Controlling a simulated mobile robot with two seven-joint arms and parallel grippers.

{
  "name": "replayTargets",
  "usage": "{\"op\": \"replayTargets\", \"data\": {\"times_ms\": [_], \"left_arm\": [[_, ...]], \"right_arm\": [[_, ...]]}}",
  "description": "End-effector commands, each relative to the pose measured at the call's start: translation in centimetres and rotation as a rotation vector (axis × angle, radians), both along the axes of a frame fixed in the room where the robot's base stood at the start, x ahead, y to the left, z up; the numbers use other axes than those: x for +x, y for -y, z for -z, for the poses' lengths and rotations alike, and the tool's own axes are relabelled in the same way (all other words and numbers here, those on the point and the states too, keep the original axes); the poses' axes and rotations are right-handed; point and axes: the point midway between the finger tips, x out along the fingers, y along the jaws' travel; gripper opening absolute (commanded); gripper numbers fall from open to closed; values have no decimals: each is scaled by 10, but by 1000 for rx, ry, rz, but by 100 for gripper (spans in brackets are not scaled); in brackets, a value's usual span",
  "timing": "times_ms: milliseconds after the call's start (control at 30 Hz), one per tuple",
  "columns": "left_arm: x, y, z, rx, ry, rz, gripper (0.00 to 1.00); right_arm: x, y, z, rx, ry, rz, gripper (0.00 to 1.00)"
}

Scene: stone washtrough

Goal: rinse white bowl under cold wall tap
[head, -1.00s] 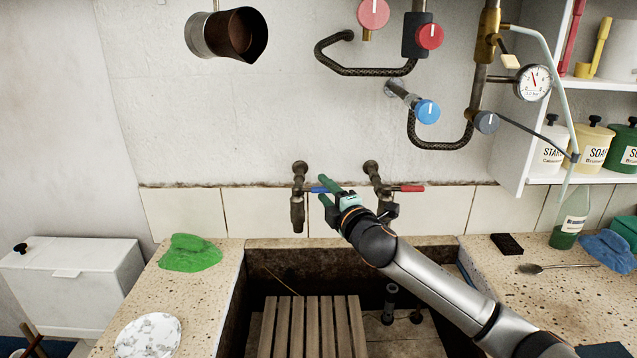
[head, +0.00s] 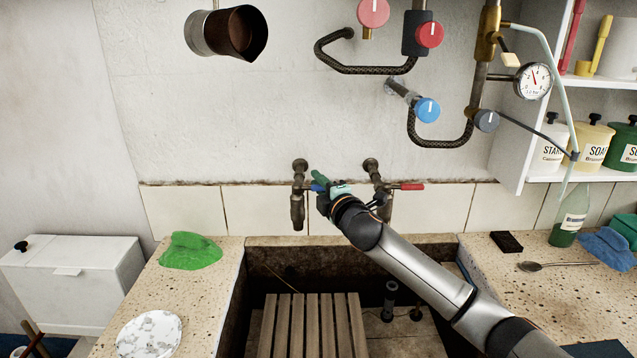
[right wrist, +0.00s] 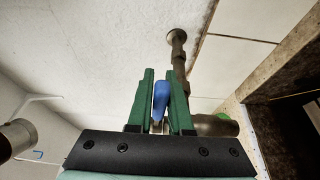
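A white speckled round dish (head: 148,335), perhaps the white bowl, sits on the stone ledge at the lower left. The cold wall tap (head: 298,205) is the left of two old wall taps and has a blue lever (head: 317,187). My right gripper (head: 322,190) is at this lever. In the right wrist view, the green fingers of the right gripper (right wrist: 162,100) stand apart on either side of the blue lever (right wrist: 161,100). A narrow gap seems to remain beside it. My left gripper is not in view.
The stone trough (head: 400,243) lies below with a wooden slatted rack (head: 312,325) in it. A red-levered tap (head: 385,190) is close beside my right gripper. A green cloth (head: 190,251) lies on the left ledge; a spoon (head: 535,267) and dark block (head: 507,242) lie on the right.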

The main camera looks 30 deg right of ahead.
Motion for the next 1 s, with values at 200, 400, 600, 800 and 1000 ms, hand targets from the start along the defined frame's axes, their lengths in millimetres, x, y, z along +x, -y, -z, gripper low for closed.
{"op": "replayTargets", "data": {"times_ms": [200,400,600,800,1000], "left_arm": [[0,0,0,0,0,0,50],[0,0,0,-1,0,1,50],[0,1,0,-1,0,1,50],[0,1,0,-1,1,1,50],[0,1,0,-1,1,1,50]], "right_arm": [[0,0,0,0,0,0,0],[0,0,0,0,0,0,0],[0,0,0,0,0,0,0],[0,0,0,0,0,0,0],[0,0,0,0,0,0,0]]}}
